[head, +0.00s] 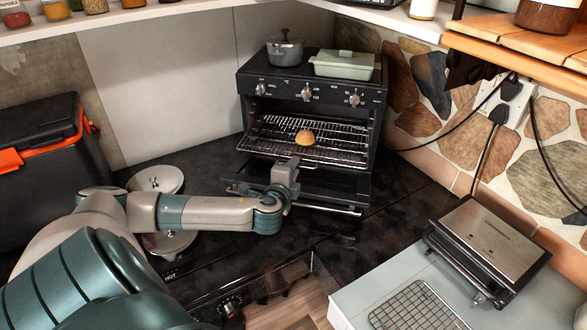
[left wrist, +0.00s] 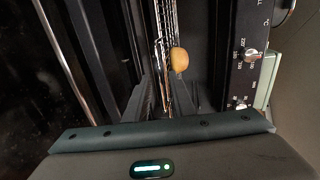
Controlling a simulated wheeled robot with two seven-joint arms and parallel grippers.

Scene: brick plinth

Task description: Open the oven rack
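The small black oven (head: 272,92) stands at the back of the counter with its door (head: 325,183) folded down open. The wire oven rack (head: 345,147) shows in the opening with a round brown bun (head: 305,138) on it. The rack (left wrist: 163,45) and bun (left wrist: 180,60) also show in the left wrist view, turned sideways. My left gripper (head: 285,172) is over the open door, by the rack's front edge. I cannot tell whether it touches the rack. My right gripper is not in view.
A grey pot (head: 285,50) and a pale green lidded dish (head: 343,66) stand on the oven. A contact grill (head: 487,245) and wire grid (head: 415,308) are at right. A black-orange case (head: 40,120) is at left.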

